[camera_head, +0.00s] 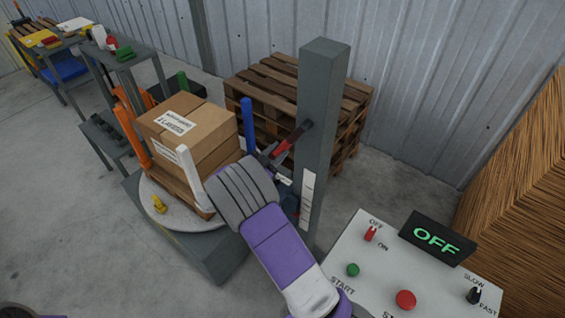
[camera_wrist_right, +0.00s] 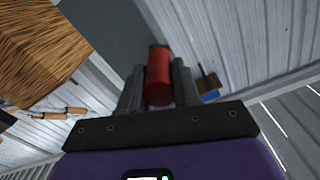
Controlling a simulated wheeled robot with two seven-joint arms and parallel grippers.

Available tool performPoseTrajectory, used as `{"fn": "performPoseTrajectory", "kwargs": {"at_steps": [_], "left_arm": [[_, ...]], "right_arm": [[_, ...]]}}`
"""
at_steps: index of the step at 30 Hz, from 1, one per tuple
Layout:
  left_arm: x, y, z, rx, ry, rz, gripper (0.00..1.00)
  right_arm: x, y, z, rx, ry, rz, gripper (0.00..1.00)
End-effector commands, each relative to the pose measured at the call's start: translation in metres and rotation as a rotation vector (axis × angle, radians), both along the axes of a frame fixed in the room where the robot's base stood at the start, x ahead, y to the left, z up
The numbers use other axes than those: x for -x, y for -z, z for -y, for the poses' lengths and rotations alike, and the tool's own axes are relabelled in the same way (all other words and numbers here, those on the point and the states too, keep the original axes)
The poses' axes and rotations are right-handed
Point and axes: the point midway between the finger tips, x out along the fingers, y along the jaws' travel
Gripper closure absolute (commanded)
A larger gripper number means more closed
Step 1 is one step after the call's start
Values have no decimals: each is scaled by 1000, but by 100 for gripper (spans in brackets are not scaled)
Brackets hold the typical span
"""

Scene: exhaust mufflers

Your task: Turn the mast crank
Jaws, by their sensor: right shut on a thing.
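The mast (camera_head: 318,150) is a tall grey square post right of centre in the head view. Its crank has a dark arm and a red handle (camera_head: 286,144), sticking out from the mast's upper left side. My right gripper (camera_head: 274,162) reaches up to the crank, with its wrist hiding part of its fingers. In the right wrist view the red handle (camera_wrist_right: 158,76) lies between the two dark fingers of the right gripper (camera_wrist_right: 158,88), which is shut on it. My left gripper is out of view.
A round turntable (camera_head: 160,214) left of the mast carries stacked cardboard boxes (camera_head: 190,130). Wooden pallets (camera_head: 265,85) stand behind. A control panel (camera_head: 345,248) with buttons and an OFF display (camera_head: 436,239) is at the lower right.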

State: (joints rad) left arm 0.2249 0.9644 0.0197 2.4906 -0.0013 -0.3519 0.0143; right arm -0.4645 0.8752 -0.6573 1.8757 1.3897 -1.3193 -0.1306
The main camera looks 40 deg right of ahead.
Motion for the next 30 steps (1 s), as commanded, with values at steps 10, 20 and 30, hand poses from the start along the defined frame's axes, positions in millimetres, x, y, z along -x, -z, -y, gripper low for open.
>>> {"fn": "performPoseTrajectory", "kwargs": {"at_steps": [10,20,30], "left_arm": [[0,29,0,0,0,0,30],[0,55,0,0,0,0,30],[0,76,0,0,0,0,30]], "right_arm": [[-23,-18,-7,-95,1,324,100],[-37,-43,-11,-180,0,623,100],[-43,-66,-12,-251,1,866,100]]}}
